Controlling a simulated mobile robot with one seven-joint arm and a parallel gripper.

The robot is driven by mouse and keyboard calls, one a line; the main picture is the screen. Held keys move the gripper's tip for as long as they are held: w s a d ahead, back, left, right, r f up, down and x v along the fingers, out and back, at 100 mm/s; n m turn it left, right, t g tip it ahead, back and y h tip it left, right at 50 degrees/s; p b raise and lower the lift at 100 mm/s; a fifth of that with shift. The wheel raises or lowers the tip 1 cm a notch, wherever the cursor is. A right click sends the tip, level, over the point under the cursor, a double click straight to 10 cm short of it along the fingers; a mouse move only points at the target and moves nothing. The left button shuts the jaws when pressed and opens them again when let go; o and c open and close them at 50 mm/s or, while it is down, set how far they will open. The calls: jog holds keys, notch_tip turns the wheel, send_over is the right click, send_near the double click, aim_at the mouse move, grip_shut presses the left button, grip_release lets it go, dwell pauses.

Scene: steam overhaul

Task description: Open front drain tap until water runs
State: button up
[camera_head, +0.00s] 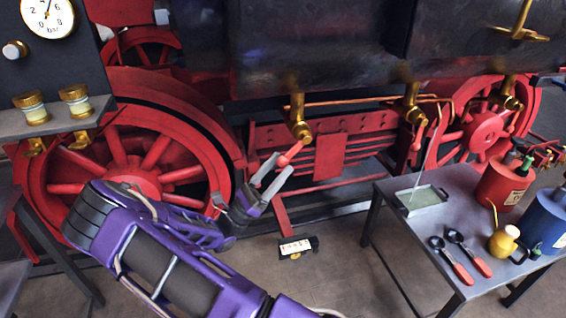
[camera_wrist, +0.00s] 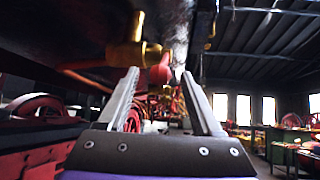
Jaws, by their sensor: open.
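A brass drain tap (camera_head: 299,118) hangs under the dark cylinder casing, with a red lever handle (camera_head: 290,154) angled down to the left. In the wrist view the brass tap body (camera_wrist: 130,52) is ahead at upper left, and the red handle (camera_wrist: 160,71) appears between the fingertips. My gripper (camera_head: 279,168) is open, its two fingers reaching up around the handle's lower end; contact cannot be told. The fingers also show in the wrist view (camera_wrist: 160,76). No water shows at this tap. A second brass tap (camera_head: 411,108) with a red handle is further right.
A thin pale streak (camera_head: 432,145) rises above the tray. Red wheels (camera_head: 125,180) stand behind my arm.

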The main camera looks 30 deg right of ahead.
jog(key=b+v, duration=0.1)
jog(key=v, duration=1.4)
jog(key=shift+b, duration=0.3)
